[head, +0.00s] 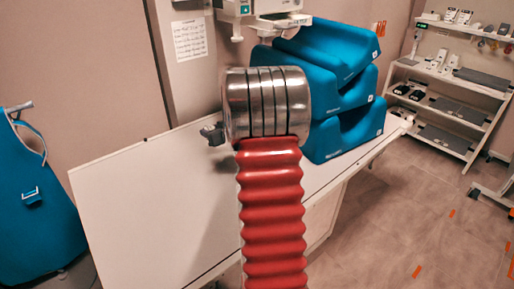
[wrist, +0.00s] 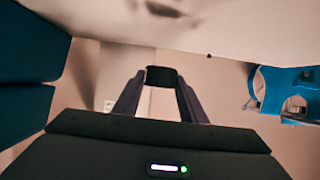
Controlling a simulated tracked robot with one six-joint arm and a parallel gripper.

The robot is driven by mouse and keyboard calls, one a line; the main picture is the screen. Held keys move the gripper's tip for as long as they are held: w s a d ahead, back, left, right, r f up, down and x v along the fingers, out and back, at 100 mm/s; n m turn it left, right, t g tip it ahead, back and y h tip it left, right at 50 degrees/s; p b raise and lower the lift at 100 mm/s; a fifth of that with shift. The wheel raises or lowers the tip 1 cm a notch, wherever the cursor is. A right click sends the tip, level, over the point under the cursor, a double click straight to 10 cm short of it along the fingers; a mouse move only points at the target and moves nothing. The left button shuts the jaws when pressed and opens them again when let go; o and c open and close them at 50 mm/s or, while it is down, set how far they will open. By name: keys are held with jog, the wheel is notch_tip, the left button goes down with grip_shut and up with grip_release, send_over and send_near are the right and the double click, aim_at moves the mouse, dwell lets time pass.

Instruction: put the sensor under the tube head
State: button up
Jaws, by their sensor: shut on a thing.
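My gripper (wrist: 161,80) is shut on a small black block, which looks like the sensor (wrist: 162,76), held between its fingertips in the wrist view. In the head view, only a dark bit of my gripper (head: 212,133) shows left of my metal arm joint, above the white table (head: 130,205). The joint hides the rest, and the sensor cannot be made out there. A pale housing with a green display (head: 240,8) hangs at the top of the head view, beyond the joint. It may be part of the tube head, but the frame cuts it off.
Blue foam wedges (head: 335,88) are stacked at the table's far right end. A blue apron (head: 35,205) hangs at the left. Shelves (head: 450,90) with small devices stand at the back right. The table's left part is bare.

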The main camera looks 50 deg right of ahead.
jog(key=s+d+h, duration=0.1)
jog(key=s+d, duration=0.4)
jog(key=d, duration=0.3)
jog(key=s+d+m, duration=0.1)
jog(key=s+d, duration=0.4)
jog(key=d, duration=0.2)
jog(key=shift+d+f+m+g+h, duration=0.15)
jog(key=shift+d+m+g+h, duration=0.15)
jog(key=shift+d+h, duration=0.1)
jog(key=shift+f, duration=0.1)
jog(key=shift+f, duration=3.05)
jog(key=shift+f, duration=1.85)
jog(key=o, duration=1.1)
jog(key=shift+f, duration=0.1)
